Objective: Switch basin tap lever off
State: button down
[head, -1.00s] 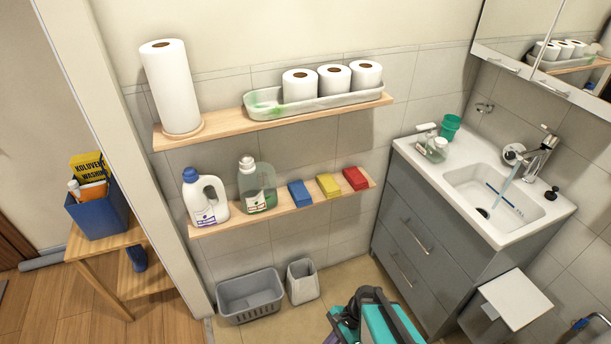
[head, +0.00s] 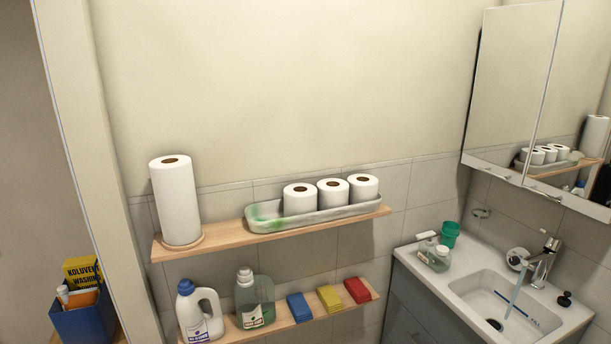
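The basin tap (head: 541,265) is a chrome mixer at the back right of the white basin (head: 462,294). Its lever (head: 552,243) is on top of the tap body. A stream of water (head: 515,294) runs from the spout into the bowl. My gripper is not in this view.
A soap bottle (head: 434,255) and a green cup (head: 450,234) stand on the basin's left rim. A small black item (head: 564,299) is right of the tap. A mirror cabinet (head: 540,95) hangs above. Two wooden shelves (head: 228,234) hold rolls, bottles and sponges.

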aim_at(554, 242)
jog(key=u, duration=0.95)
jog(key=i, duration=0.4)
jog(key=z, duration=0.35)
